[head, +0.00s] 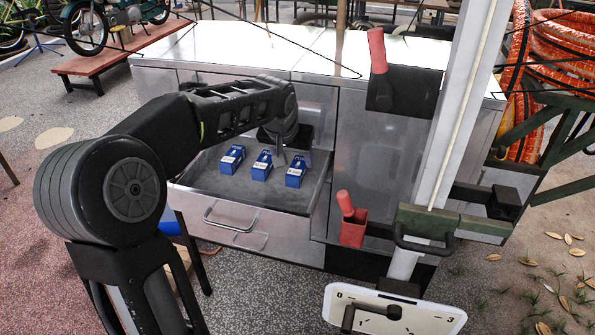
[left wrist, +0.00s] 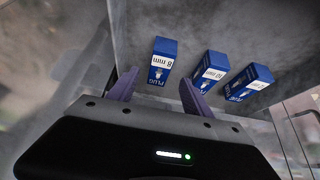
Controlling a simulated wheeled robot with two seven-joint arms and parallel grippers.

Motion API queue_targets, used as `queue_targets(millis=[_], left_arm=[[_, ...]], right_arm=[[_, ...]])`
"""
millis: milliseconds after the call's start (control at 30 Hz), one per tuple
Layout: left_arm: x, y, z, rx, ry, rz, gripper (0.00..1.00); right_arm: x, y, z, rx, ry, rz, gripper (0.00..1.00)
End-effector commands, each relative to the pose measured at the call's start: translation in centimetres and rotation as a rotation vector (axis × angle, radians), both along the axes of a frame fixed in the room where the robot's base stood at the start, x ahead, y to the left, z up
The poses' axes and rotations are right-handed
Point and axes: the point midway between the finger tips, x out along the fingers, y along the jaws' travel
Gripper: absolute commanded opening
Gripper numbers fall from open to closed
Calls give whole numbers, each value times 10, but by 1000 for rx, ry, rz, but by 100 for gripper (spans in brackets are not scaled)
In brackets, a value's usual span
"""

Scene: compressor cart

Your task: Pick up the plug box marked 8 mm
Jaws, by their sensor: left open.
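Three blue plug boxes with white labels stand in a row in an open grey drawer (head: 215,189). In the head view they are the left box (head: 232,159), the middle box (head: 262,166) and the right box (head: 296,173). My left gripper (head: 293,160) is open and empty, close by the right box. In the left wrist view, one box (left wrist: 162,62) lies just beyond the gap between the fingers (left wrist: 152,88); its label seems to read 8 mm. The other two boxes (left wrist: 210,72) (left wrist: 248,82) are to its right; their sizes are hard to read. My right gripper is not seen.
The drawer's front has a metal handle (head: 232,220). A metal cart top (head: 310,50) lies behind the drawer. A red-handled tool in a red holder (head: 352,222) and a pale upright post (head: 450,120) stand to the right. The drawer floor left of the boxes is bare.

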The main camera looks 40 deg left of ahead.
Motion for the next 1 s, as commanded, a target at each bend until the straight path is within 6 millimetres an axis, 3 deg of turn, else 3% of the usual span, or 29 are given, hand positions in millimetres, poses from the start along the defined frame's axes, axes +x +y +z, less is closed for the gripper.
queue_targets(millis=[400,767,1000], left_arm=[[4,1,-8,0,1,0,58],[25,8,-47,0,2,0,58],[27,9,-50,0,0,1,58]], right_arm=[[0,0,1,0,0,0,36],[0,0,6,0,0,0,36],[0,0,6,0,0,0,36]])
